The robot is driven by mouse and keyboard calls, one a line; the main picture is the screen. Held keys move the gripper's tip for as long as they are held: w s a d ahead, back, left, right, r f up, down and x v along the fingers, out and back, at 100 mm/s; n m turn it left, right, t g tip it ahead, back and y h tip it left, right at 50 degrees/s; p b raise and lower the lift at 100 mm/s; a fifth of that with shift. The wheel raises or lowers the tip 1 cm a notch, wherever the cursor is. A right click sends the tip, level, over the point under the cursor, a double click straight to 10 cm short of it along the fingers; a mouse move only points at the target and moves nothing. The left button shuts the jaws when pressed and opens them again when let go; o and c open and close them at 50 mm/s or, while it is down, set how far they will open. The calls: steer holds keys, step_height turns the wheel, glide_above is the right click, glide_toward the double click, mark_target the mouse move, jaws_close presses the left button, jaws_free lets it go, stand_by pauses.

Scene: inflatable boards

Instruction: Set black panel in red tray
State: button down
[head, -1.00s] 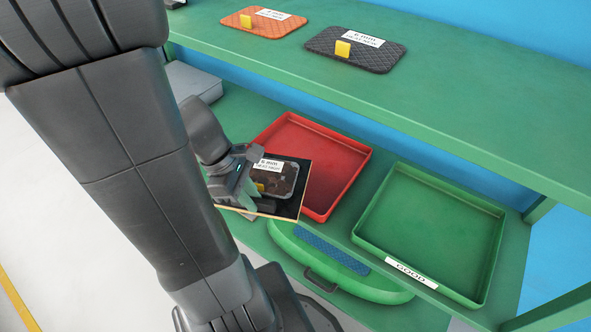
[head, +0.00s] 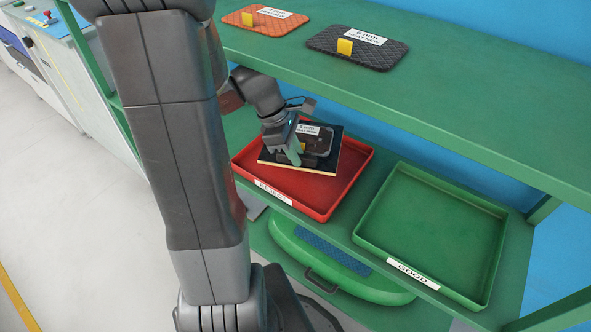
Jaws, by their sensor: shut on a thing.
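The black panel (head: 326,171) is a dark square board with a pale edge, a white label and a yellow tab on top. My gripper (head: 301,156) is shut on it by the tab area; the fingers partly hide the tab. The panel is over the left-back part of the red tray (head: 318,208), within its rim as seen from above. It looks slightly tilted, and I cannot tell whether it touches the tray floor. The red tray has a white label reading REJECT on its front wall.
A green tray (head: 430,235) labelled GOOD stands empty to the right. The upper green shelf (head: 470,130) overhangs the trays and holds an orange sample (head: 265,19) and a dark sample (head: 357,48). A green case (head: 330,262) lies below in front.

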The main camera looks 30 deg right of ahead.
steer(key=shift+a+f+b, duration=0.1)
steer(key=shift+f+b, duration=0.3)
steer(key=shift+f, duration=1.35)
steer(key=shift+f+b, duration=0.5)
steer(key=shift+f, duration=1.15)
steer(key=shift+f, duration=0.15)
steer(key=c, duration=1.4)
jaws_free()
steer(key=shift+o, duration=0.2)
steer(key=p+v, duration=0.2)
steer(key=v, duration=0.5)
steer(key=shift+w+r, duration=0.1)
steer(key=shift+r, duration=0.3)
